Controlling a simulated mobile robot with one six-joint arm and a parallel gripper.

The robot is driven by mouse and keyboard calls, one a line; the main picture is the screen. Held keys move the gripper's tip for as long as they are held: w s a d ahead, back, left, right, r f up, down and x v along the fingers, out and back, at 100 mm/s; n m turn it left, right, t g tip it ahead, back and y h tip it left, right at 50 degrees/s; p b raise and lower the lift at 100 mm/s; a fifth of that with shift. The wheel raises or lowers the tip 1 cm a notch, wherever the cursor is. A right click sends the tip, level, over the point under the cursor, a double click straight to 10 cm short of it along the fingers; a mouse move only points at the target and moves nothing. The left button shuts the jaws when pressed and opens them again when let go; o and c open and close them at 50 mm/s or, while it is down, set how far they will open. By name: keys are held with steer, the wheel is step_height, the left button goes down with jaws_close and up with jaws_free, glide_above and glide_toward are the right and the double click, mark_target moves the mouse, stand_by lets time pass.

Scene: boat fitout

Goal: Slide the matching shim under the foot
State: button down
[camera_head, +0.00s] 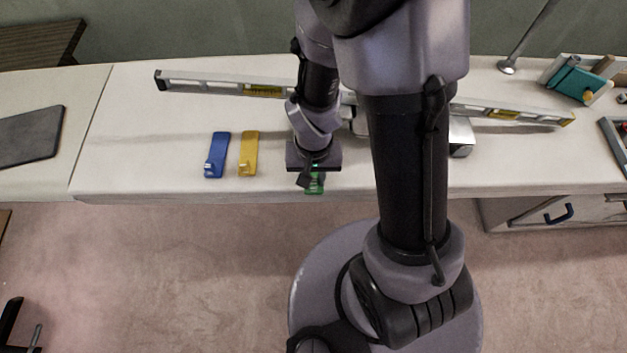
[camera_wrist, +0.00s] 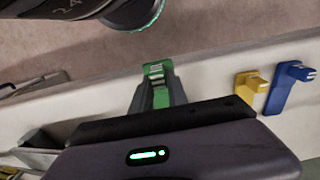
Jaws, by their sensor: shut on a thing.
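A green shim (camera_head: 315,187) is at the front edge of the bench, mostly hidden under my gripper (camera_head: 313,176). In the wrist view my gripper (camera_wrist: 155,97) is shut on the green shim (camera_wrist: 156,69). A blue shim (camera_head: 215,158) and a yellow shim (camera_head: 249,155) lie side by side on the bench left of my gripper. They also show at the right of the wrist view, yellow (camera_wrist: 251,88) and blue (camera_wrist: 284,86). A grey metal block (camera_head: 461,138) shows partly behind my arm; I cannot tell whether it is the foot.
A long spirit level (camera_head: 205,83) spans the bench behind my arm, its middle hidden. A dark flat board (camera_head: 30,136) lies at the left. A teal object (camera_head: 577,83) and other items stand at the far right. The bench front left is clear.

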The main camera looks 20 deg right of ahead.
steer(key=shift+w+d+f+p, duration=0.1)
steer(key=shift+w+d+p, duration=0.3)
steer(key=shift+w, duration=1.05)
steer(key=shift+w+d+f+p, duration=0.15)
steer(key=shift+w+d, duration=0.4)
steer(key=shift+w, duration=0.95)
steer(key=shift+w+d+f+p, duration=0.1)
steer(key=shift+w+d+p, duration=0.3)
steer(key=shift+w, duration=1.05)
steer(key=shift+d+r, duration=0.1)
steer(key=c, duration=1.2)
jaws_free()
step_height(320, 180, up, 18)
steer(key=p, duration=0.6)
steer(key=shift+f+p, duration=0.2)
steer(key=shift+p, duration=0.2)
steer(key=s+a+r+t+y+b, duration=0.1)
steer(key=s+a+r+t, duration=0.1)
steer(key=s+r, duration=0.5)
steer(key=s+a+r+t+y+b, duration=0.1)
steer(key=s+a+r+t, duration=0.1)
steer(key=s+r, duration=0.5)
step_height(320, 180, up, 3)
steer(key=shift+s+a+m+t, duration=0.3)
steer(key=shift+m+t, duration=0.1)
steer(key=shift+t, duration=0.5)
